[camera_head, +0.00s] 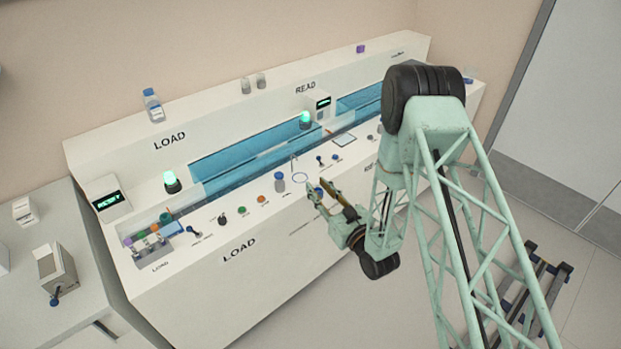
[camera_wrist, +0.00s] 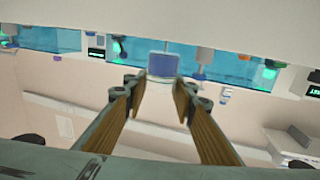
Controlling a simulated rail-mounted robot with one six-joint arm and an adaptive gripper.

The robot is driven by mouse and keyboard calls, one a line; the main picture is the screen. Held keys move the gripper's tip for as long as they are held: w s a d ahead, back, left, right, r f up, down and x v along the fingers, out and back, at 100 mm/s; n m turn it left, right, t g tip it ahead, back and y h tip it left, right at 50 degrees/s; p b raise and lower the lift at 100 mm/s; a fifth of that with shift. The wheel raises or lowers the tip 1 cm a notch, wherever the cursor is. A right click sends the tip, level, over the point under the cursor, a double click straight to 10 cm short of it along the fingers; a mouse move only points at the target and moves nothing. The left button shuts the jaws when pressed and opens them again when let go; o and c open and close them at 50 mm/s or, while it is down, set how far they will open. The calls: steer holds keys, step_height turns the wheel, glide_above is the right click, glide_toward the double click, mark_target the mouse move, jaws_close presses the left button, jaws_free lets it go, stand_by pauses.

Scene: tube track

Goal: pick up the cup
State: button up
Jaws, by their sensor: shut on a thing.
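My gripper (camera_head: 318,188) reaches over the front of the white counter from the right. Its two wood-coloured fingers, also in the wrist view (camera_wrist: 160,92), stand apart by the cup's width and are shut on it. I cannot tell whether the cup touches the counter.
Coloured buttons (camera_head: 262,199) and levers line the white counter (camera_head: 235,275). Behind them run a blue channel (camera_head: 245,155) and green lamps (camera_head: 305,119). Another bottle (camera_head: 153,105) stands on the upper ledge. Open floor lies before the counter.

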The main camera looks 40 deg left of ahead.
mark_target(321, 191)
steer(key=shift+v, duration=2.2)
